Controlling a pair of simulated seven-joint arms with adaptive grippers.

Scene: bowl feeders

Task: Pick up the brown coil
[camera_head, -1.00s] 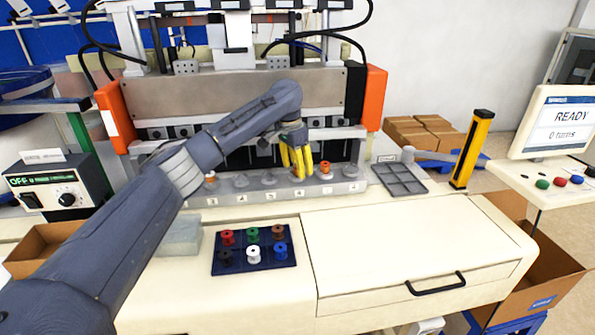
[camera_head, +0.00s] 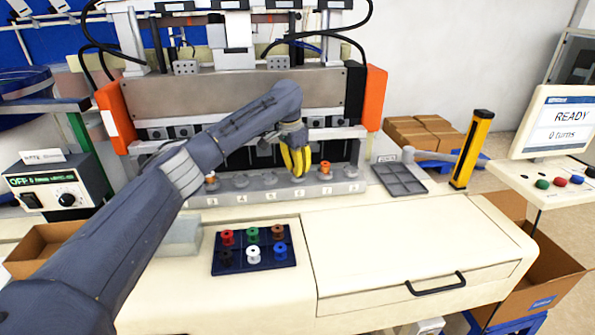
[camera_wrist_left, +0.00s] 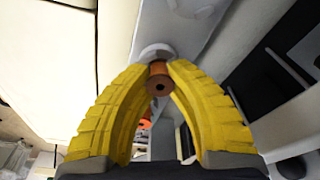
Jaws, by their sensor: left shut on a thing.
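My left gripper (camera_head: 299,172) is at the row of grey holders on the machine, its yellow fingers pointing down. In the left wrist view the fingertips (camera_wrist_left: 158,68) are shut on a copper-brown coil (camera_wrist_left: 158,82). This coil is in line with a pale round holder; I cannot tell whether it still touches it. In the head view the fingers hide the held coil. Another brown coil (camera_head: 278,231) stands in the back right spot of the dark blue tray (camera_head: 231,268), away from the gripper. My right gripper is not in view.
The tray also holds red, green, black, white and blue coils. A grey compartment tray (camera_head: 400,180) is empty. The white cover (camera_head: 400,240) is clear.

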